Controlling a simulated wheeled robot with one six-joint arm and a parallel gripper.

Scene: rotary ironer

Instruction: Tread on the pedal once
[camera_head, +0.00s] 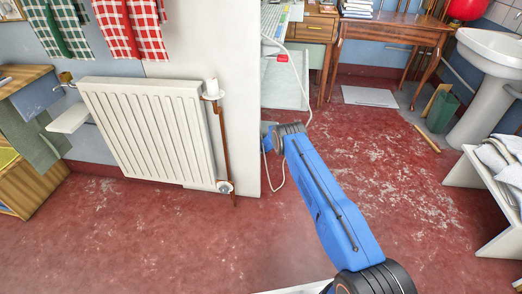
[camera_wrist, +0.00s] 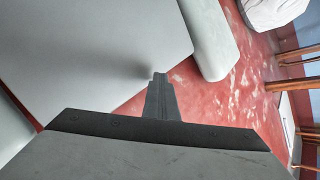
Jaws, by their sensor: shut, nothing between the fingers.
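My gripper (camera_wrist: 159,78) shows in the wrist view with its dark fingers shut together and nothing between them. A large pale surface (camera_wrist: 90,45) fills the left of that view beside and beyond the fingers. A rounded pale panel (camera_wrist: 208,38) stands just beyond them to the right; I cannot tell what it belongs to. In the head view my blue arm reaches away to the edge of a white wall (camera_head: 230,60), and the gripper is hidden there. I cannot make out the pedal for certain in either view.
A white radiator (camera_head: 150,130) stands left of the wall. A white cable with a red switch (camera_head: 282,57) runs down to the floor. A wooden desk (camera_head: 390,32), washbasin (camera_head: 492,50) and white bench (camera_head: 465,172) are at the right. The red floor (camera_head: 400,165) between is mostly clear.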

